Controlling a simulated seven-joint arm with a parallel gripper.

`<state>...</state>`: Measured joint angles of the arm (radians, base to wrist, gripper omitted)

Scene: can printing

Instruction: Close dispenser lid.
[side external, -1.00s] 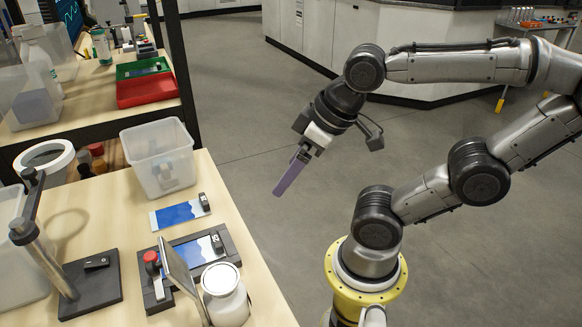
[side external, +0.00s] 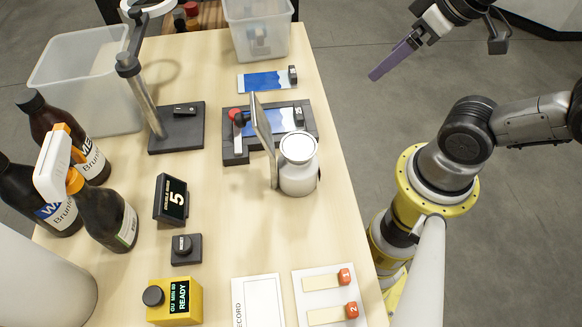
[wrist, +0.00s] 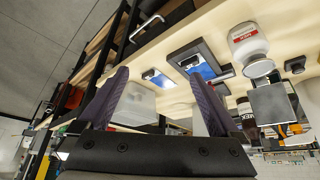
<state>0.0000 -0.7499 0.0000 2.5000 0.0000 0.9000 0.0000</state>
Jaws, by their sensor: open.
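The dispenser, a squat white bottle (side external: 298,172) with a round top, stands near the table's right edge. What looks like its lid, a flat grey plate (side external: 263,130), stands steeply tilted at its left side. In the wrist view, the bottle (wrist: 248,40) has a red label and the grey plate (wrist: 272,103) shows square beyond its round end. My gripper (side external: 382,68) is in the air right of the table, apart from both. In the wrist view, my gripper (wrist: 158,95) has its purple fingers wide apart with nothing held between them.
A black fixture (side external: 237,150) with a red knob sits beside the dispenser, with a blue-and-white sheet (side external: 264,80) behind it. The air between gripper and table is clear.

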